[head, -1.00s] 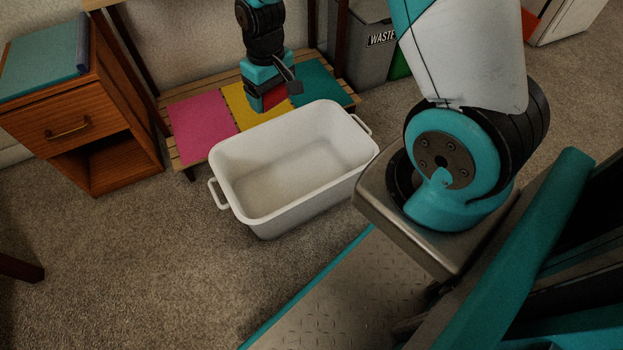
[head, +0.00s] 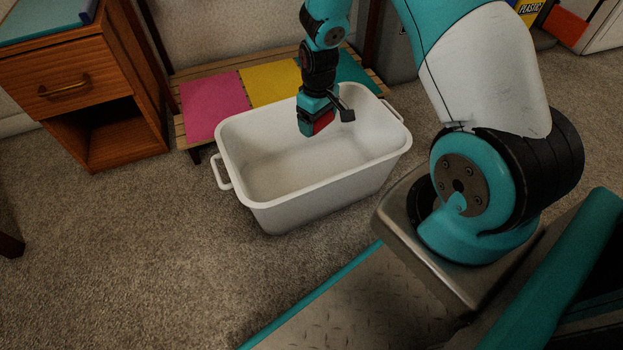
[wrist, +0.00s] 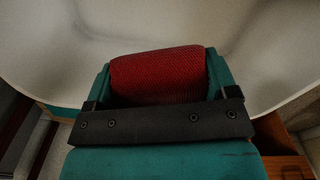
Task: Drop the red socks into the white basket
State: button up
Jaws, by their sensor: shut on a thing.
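The red socks (wrist: 160,76) are a rolled red knit bundle between the fingers of my gripper (wrist: 158,80) in the wrist view. In the head view, my gripper (head: 317,124) points down over the white basket (head: 300,217), and a bit of the red socks (head: 322,122) shows at its tip. My gripper is shut on the socks. The basket is a deep white tub with a handle at each end, standing on the carpet. Its visible inside is empty. The white basket's inner wall (wrist: 60,45) fills most of the wrist view behind the socks.
A slatted wooden bench (head: 180,132) with pink (head: 212,108), yellow (head: 268,86) and teal squares stands behind the basket. A wooden nightstand (head: 120,128) stands at the left. The carpet (head: 120,270) in front of and left of the basket is clear.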

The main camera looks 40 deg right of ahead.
notch_tip(320, 180, down, 2)
jog(key=shift+f+b, duration=0.2)
jog(key=shift+b, duration=0.65)
jog(key=o, duration=0.8)
jog(key=shift+r, duration=0.15)
notch_tip(320, 180, up, 17)
jog(key=p, duration=1)
jog(key=shift+r, duration=0.15)
